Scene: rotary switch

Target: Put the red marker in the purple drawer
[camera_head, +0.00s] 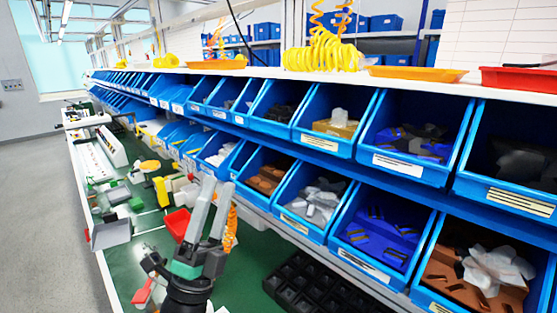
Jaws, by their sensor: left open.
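My left gripper (217,190) points up over the green work surface, its two grey fingers apart with nothing seen between them. A red object (177,224) is just left of the fingers, and a smaller red piece (141,295) is at the lower left. I cannot tell whether either is the red marker. I see no purple drawer. My right gripper is not in view.
Two rows of blue bins (340,120) with mixed parts line the right side. A black compartment tray (315,287) lies below them. Grey bins (111,233) and small parts crowd the left bench. Red (520,79) and orange (415,73) trays rest on the upper shelf.

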